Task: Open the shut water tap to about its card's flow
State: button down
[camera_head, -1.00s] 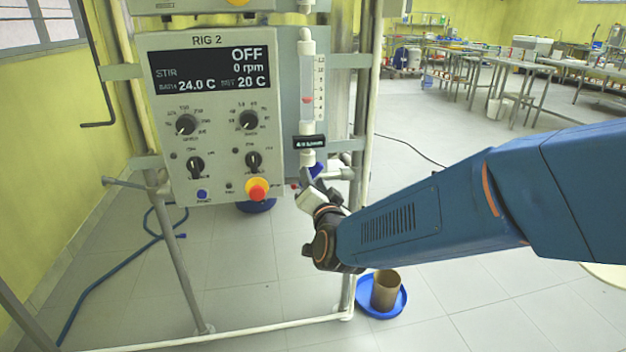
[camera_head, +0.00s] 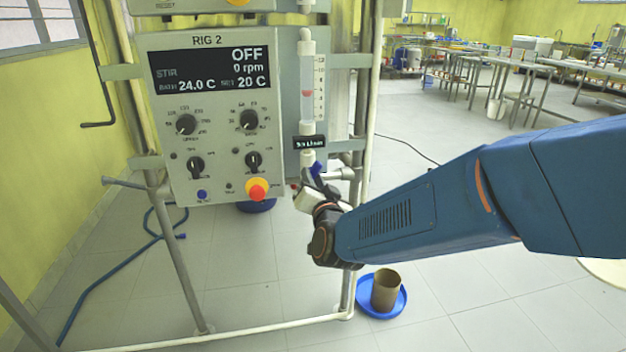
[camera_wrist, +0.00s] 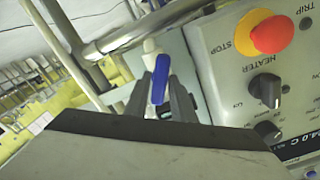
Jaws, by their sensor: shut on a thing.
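The water tap's blue lever (camera_head: 317,169) is below a clear flow tube (camera_head: 307,75) on the right of the rig; its lower part is hidden by my gripper. In the wrist view the blue lever (camera_wrist: 160,79) stands between the two dark fingers of my gripper (camera_wrist: 163,90), which is shut on it. In the head view my gripper (camera_head: 315,187) is at the lever, partly hidden by my wrist. A reddish float (camera_head: 307,93) sits around the middle of the tube, beside a numbered scale. A black card (camera_head: 309,142) hangs below the tube; its text is too small to read.
The RIG 2 control panel (camera_head: 211,118) is close on the left, with knobs and a red-yellow stop button (camera_head: 257,189). A metal frame post (camera_head: 367,100) stands just right of the tap.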

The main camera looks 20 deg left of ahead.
jog(key=shift+n, duration=1.4)
jog(key=c, duration=1.6)
grip_release()
jog(key=shift+c, duration=0.2)
jog(key=v, duration=1.7)
jog(key=shift+s, duration=0.2)
